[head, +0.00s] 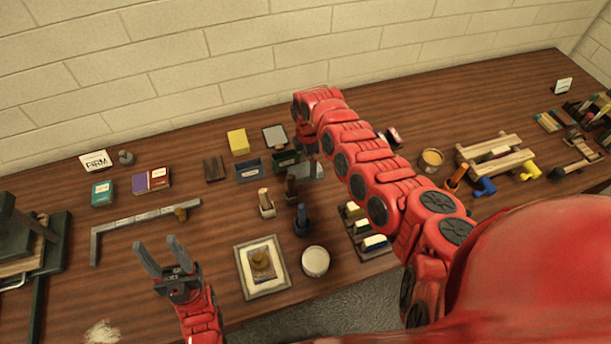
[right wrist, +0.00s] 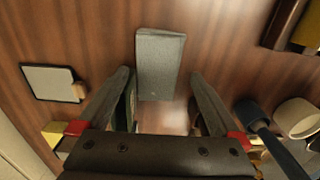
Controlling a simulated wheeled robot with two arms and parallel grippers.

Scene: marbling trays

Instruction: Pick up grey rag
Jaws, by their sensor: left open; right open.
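The grey rag (right wrist: 160,63) is a folded, light grey rectangle lying on the brown table in the right wrist view. My right gripper (right wrist: 160,75) is open, its two fingers on either side of the rag's near part with gaps to both. I cannot tell its height above the rag. My left gripper (head: 164,257) is open and empty over the front left of the table, far from the rag.
A dark-edged pad (right wrist: 50,83) lies beside the rag, and a blue-handled tool (right wrist: 262,125) and a pale cup (right wrist: 297,118) stand opposite. A yellow block (head: 238,141) is near the wall. A framed tray (head: 243,286) and round white dish (head: 315,262) sit in front.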

